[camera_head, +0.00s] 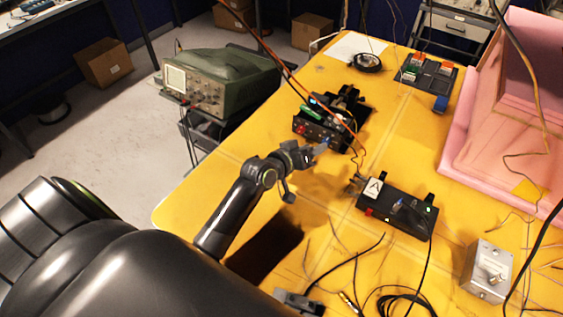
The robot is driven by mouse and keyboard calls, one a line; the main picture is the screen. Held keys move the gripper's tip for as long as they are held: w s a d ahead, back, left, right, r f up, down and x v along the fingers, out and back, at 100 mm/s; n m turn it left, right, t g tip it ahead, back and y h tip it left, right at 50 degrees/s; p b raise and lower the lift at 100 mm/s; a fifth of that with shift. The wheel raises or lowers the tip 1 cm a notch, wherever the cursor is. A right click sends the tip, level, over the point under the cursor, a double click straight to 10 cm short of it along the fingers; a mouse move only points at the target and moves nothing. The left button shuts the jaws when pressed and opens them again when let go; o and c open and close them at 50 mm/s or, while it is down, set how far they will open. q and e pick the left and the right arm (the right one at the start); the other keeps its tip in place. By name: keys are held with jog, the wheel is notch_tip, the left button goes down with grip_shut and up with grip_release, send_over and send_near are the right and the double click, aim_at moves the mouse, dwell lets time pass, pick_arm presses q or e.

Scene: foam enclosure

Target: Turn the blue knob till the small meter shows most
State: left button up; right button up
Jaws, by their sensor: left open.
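A black instrument box (312,131) stands on the yellow table, with a red part on its front and a green part on top. A small blue part (325,142), which looks like the blue knob, shows at its front right. My left gripper (318,148) is open right at this front, its fingertips beside the blue part. I cannot tell whether they touch it. The small meter cannot be made out clearly.
A second black box (397,208) with a white "A" label stands nearer on the yellow table (220,170). A metal box (487,271) stands at right, a pink foam enclosure (455,150) behind it. Loose cables lie in front; orange wires hang over the instrument box.

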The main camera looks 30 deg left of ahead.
pick_arm(q)
jog(key=b+v, duration=0.1)
jog(key=v, duration=1.2)
pick_arm(e)
jog(key=shift+f, duration=0.85)
pick_arm(q)
jog(key=shift+s+r, duration=0.1)
jog(key=shift+r, duration=0.05)
